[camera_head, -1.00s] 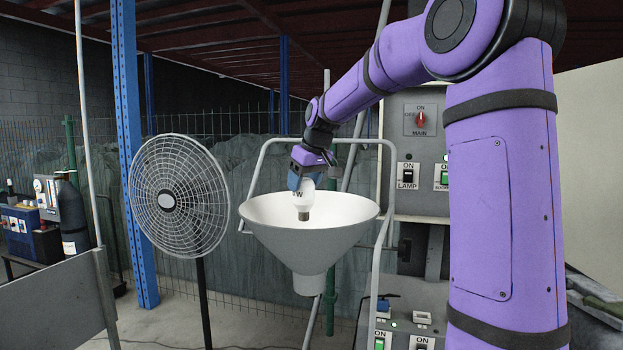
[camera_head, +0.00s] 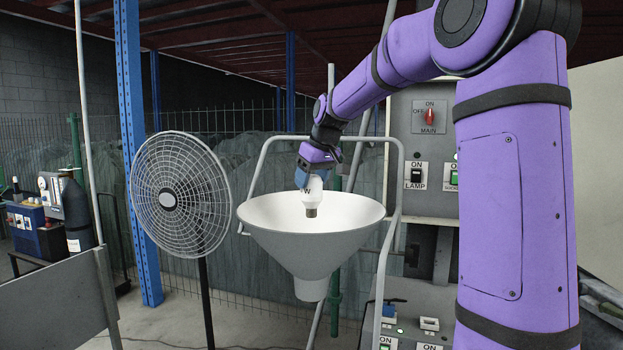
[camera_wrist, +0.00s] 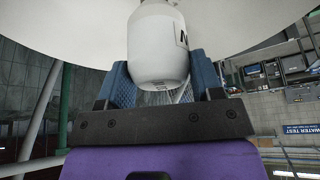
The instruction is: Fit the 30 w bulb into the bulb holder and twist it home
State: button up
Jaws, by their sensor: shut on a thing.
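The white bulb (camera_head: 311,192) hangs base-down over the wide white funnel-shaped shade (camera_head: 315,288), its metal base at about the rim's height or just inside the opening. My gripper (camera_head: 303,177) is shut on the bulb's rounded top with blue fingers. In the wrist view the bulb (camera_wrist: 158,45) sits between the blue finger pads (camera_wrist: 160,90), with part of a dark print on its side. The bulb's full wattage marking cannot be read. The bulb holder is not visible; the shade's front wall hides the bottom inside.
A wire-caged fan (camera_head: 180,194) stands left of the shade. A grey bent-tube frame (camera_head: 258,160) surrounds the shade. A switch panel (camera_head: 425,140) with MAIN and LAMP switches is behind on the right, and a lower switch box (camera_head: 415,320) stands below it.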

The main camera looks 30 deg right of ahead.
aim_at(313, 208)
jog(key=shift+f, duration=2.85)
jog(key=shift+f, duration=1.75)
jog(key=o, duration=1)
jog(key=v, duration=1)
jog(key=shift+s+r, duration=0.15)
jog(key=shift+r, duration=0.25)
